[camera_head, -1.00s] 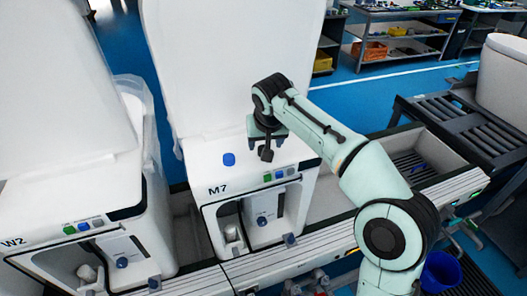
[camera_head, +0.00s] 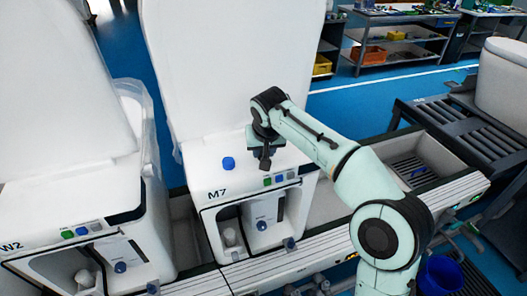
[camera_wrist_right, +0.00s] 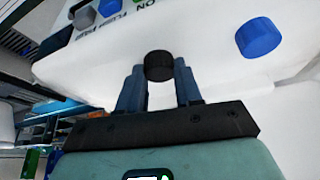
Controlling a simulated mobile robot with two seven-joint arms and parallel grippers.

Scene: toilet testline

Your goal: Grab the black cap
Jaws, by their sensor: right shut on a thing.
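The black cap (camera_wrist_right: 158,65) is a short dark round piece between the two fingers of my right gripper (camera_wrist_right: 160,86) in the right wrist view. The fingers are shut on it, one on each side. In the head view my right gripper (camera_head: 265,158) is over the top of the white M7 unit (camera_head: 205,172), right of the blue knob. A dark piece shows at its tip there, but the fingers partly hide the grip. My left gripper is not in view.
A blue knob (camera_head: 228,163) stands on the M7 top, left of the gripper; it also shows in the wrist view (camera_wrist_right: 258,38). Small coloured buttons (camera_head: 279,179) line the unit's front edge. A tall white panel (camera_head: 235,70) rises behind. The W2 unit (camera_head: 60,215) stands left.

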